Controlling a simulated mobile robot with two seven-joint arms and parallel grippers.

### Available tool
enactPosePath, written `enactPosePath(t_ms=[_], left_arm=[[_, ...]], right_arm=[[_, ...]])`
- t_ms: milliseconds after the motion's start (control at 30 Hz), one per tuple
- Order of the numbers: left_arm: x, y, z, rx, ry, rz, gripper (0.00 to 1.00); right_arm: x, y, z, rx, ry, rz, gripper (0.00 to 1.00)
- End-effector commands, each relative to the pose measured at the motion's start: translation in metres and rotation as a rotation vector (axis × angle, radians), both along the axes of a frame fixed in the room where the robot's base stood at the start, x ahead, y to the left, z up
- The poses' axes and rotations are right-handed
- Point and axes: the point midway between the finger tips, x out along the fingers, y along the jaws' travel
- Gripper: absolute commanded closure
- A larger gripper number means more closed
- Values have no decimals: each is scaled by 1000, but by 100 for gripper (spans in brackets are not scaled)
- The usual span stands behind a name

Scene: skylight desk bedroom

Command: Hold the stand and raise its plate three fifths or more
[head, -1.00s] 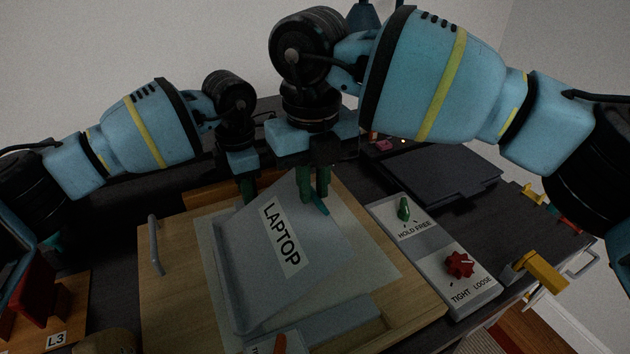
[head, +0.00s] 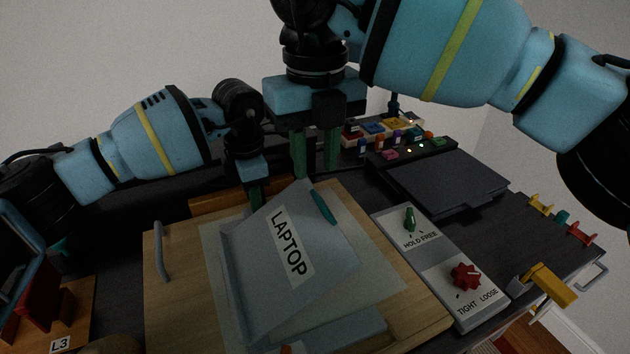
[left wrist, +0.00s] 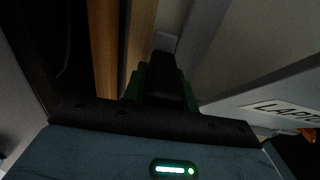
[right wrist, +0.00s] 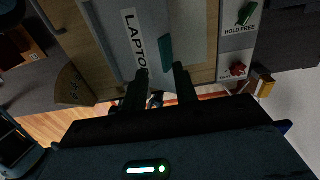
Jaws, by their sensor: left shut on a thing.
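The stand's grey plate (head: 325,255), labelled LAPTOP, is tilted over its base (head: 350,332) on a wooden board. A green tab (head: 324,206) sits on its upper right edge. The plate also shows in the right wrist view (right wrist: 118,42). My left gripper (head: 256,197) is behind the plate's upper left edge, shut on the stand; the plate partly hides its fingertips. The left wrist view shows the shut fingers (left wrist: 162,85) by a grey part. My right gripper (head: 315,170) is open and empty above and behind the tab. Its parted fingers show in the right wrist view (right wrist: 158,85).
Right of the stand, a grey panel has a green HOLD/FREE knob (head: 410,220) and a red TIGHT/LOOSE knob (head: 465,277). A dark flat slab (head: 445,183) and coloured small items (head: 385,130) lie behind it. A handle (head: 160,250) rises at the board's left.

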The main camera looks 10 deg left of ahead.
Motion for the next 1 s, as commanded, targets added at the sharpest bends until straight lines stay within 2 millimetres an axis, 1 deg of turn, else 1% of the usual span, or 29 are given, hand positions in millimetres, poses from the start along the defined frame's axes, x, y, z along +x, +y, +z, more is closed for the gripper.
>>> enactPosePath(t_ms=[33, 100, 200, 300, 467, 800, 833, 1000], left_arm=[[0, 1, 0, 0, 1, 2, 100], [0, 1, 0, 1, 1, 3, 100], [0, 1, -1, 2, 1, 3, 100], [0, 2, -1, 2, 1, 3, 100], [0, 2, -1, 3, 1, 4, 100], [0, 2, -1, 4, 0, 4, 100], [0, 2, -1, 4, 0, 4, 68], [0, 2, -1, 4, 0, 4, 47]], right_arm=[[0, 0, 11, -1, -3, -2, 71], [0, 0, 23, 0, -1, -2, 71], [0, 0, 37, -1, -1, -1, 71], [0, 0, 46, -2, 0, -1, 71], [0, 0, 52, -2, 1, 0, 71], [0, 0, 52, -2, 1, 0, 71], [0, 0, 52, -2, 1, 0, 71], [0, -1, 52, -2, 1, 0, 71]])
